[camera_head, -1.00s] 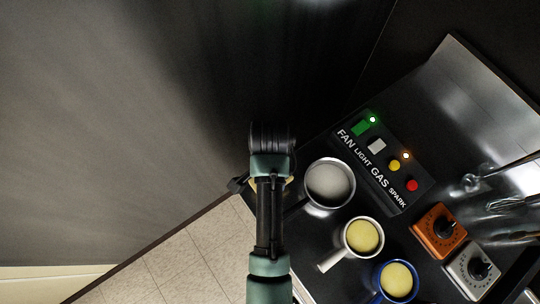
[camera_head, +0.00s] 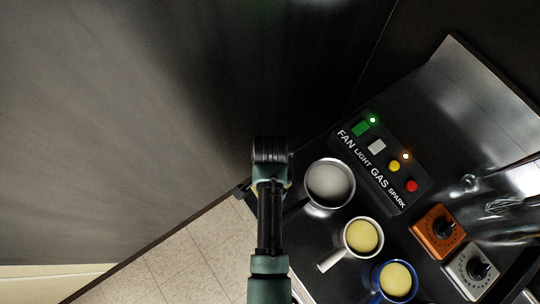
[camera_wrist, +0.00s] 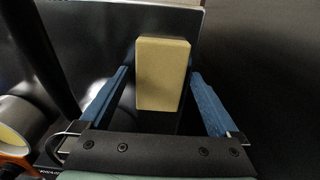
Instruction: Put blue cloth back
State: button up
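No blue cloth shows in either view. In the wrist view my gripper (camera_wrist: 162,78) has two blue fingers set wide apart. A yellow, sponge-like block (camera_wrist: 160,75) stands between and beyond the fingertips, with dark gaps beside its near end. I cannot tell whether a fingertip touches it. In the head view my arm reaches up to the left edge of the dark counter, and the wrist hides the fingers there.
Beyond are a switch panel (camera_head: 383,165), an orange knob box (camera_head: 438,232) and a grey one (camera_head: 472,268). Tiled floor (camera_head: 180,255) lies left.

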jog(key=shift+r, duration=0.15)
notch_tip(320, 180, up, 12)
jog(key=w+r+n+t, duration=0.3)
jog(key=w+r+t, duration=0.5)
jog(key=w+r, duration=0.65)
jog(key=w+r+n+t, duration=0.35)
jog(key=r+t, duration=0.25)
jog(key=r, duration=1)
notch_tip(320, 180, up, 17)
jog(key=s+n+t, duration=0.2)
jog(key=s+t, duration=0.1)
jog(key=t, duration=0.3)
jog(key=s+r+n+t, duration=0.1)
jog(key=s+r+t, duration=0.2)
jog(key=s+r, duration=0.2)
jog(key=s+r+n+t, duration=0.1)
jog(key=s+r+t, duration=0.3)
jog(key=r, duration=0.7)
jog(key=shift+s+d+b, duration=0.25)
jog(key=shift+s+b, duration=0.1)
jog(key=shift+s, duration=0.6)
